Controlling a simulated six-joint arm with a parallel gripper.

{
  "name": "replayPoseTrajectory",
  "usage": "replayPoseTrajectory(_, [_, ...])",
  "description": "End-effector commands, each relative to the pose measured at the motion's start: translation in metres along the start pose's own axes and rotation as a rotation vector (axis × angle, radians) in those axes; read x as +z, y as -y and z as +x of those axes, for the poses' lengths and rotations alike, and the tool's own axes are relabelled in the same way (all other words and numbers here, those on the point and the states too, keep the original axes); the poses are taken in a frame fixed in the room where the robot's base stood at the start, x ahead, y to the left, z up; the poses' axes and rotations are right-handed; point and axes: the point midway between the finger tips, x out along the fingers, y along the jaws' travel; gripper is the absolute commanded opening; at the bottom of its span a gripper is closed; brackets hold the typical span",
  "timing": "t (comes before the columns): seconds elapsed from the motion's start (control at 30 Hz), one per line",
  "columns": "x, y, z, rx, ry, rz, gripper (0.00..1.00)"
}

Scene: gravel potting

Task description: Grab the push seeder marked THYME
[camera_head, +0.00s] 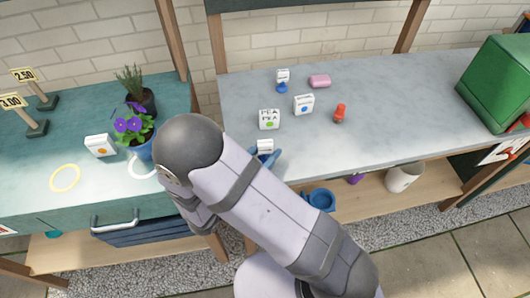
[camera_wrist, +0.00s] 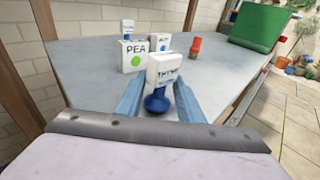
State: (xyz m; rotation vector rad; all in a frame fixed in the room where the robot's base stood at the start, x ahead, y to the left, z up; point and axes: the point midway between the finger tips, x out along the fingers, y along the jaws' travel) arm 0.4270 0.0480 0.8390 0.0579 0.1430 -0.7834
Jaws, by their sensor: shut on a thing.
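The push seeder (camera_wrist: 164,70) has a white label block on a blue body. Its dark lettering is blurred but looks like THYME. It stands upright near the front edge of the grey bench. My gripper (camera_wrist: 158,92) has its blue fingers on either side of the seeder and is shut on it. In the head view the seeder's white top (camera_head: 265,145) shows just beyond my arm, with my gripper (camera_head: 264,158) mostly hidden by the arm. A second blue seeder with a white label (camera_head: 282,80) stands at the back of the bench.
A white PEA box (camera_head: 269,119), a white box with a blue dot (camera_head: 304,104), an orange-red item (camera_head: 340,114) and a pink block (camera_head: 320,81) stand beyond. A green container (camera_head: 497,85) is at right. The bench's right-middle is clear.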

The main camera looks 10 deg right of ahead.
Motion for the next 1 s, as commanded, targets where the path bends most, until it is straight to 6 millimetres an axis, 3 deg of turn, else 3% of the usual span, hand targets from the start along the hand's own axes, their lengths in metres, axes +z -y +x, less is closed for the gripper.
replayPoseTrajectory(0.6, [0.077,0.0,-0.012,0.0,0.0,0.005,0.11])
replayPoseTrajectory(1.0, [0.093,0.0,-0.014,0.0,0.001,0.001,0.11])
